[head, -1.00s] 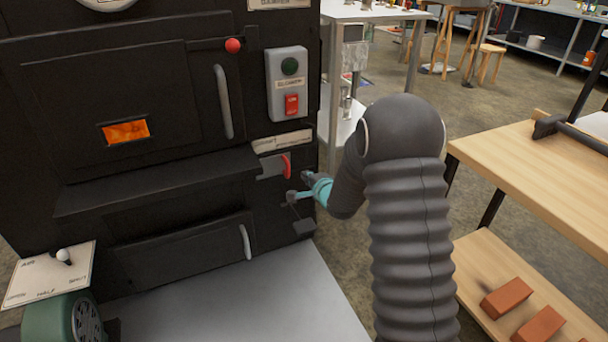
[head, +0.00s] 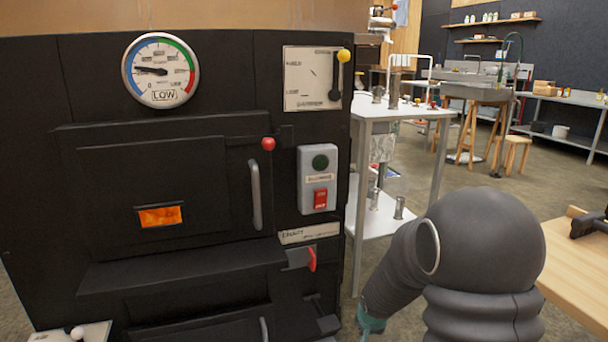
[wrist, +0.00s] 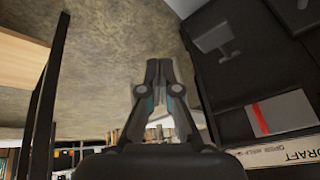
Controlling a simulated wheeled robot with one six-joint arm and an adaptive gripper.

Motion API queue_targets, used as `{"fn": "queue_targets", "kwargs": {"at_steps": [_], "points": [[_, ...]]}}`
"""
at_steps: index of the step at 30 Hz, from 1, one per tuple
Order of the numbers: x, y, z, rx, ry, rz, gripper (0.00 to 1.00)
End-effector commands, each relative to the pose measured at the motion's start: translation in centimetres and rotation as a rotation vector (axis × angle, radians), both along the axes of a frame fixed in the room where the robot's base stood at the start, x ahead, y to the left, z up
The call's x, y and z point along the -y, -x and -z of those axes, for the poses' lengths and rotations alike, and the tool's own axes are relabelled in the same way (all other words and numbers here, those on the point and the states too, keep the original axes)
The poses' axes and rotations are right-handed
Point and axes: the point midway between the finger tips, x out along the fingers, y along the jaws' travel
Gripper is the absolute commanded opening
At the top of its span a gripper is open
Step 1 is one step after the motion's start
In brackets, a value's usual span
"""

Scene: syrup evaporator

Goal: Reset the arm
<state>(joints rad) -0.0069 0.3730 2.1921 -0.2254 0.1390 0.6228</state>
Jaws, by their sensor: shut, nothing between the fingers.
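My arm shows at the lower right of the head view, with a dark grey rounded joint. Only a teal part of my gripper (head: 371,322) shows there, at the bottom edge. In the wrist view my gripper (wrist: 159,64) has its fingertips together, shut and empty, over bare floor. The black evaporator front (head: 170,190) fills the left of the head view. Its red draft lever (head: 312,259) is left of my arm and apart from my gripper; it also shows in the wrist view (wrist: 257,118) beside the DRAFT label (wrist: 295,158).
The evaporator carries a round gauge (head: 160,70) reading LOW, a yellow-knobbed lever (head: 343,56) and a switch box (head: 319,180). A white metal table (head: 410,111) stands behind my arm. A wooden bench (head: 580,265) is at the right. Floor between them is open.

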Motion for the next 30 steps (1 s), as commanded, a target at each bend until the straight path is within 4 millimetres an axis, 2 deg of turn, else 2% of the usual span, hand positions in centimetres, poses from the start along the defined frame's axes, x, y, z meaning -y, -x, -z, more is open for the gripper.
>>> {"fn": "queue_targets", "kwargs": {"at_steps": [1,6,18,24,30], "points": [[0.3,1.8,-1.8,-0.035,0.031,-0.038,0.00],[0.8,7.8,-6.3,-0.157,0.101,-0.167,0.00],[0.4,20.2,-15.8,-0.270,0.131,-0.371,0.00],[-0.1,24.8,-19.7,-0.229,0.121,-0.394,0.00],[-0.4,27.5,-23.5,-0.103,0.126,-0.377,0.00]]}}
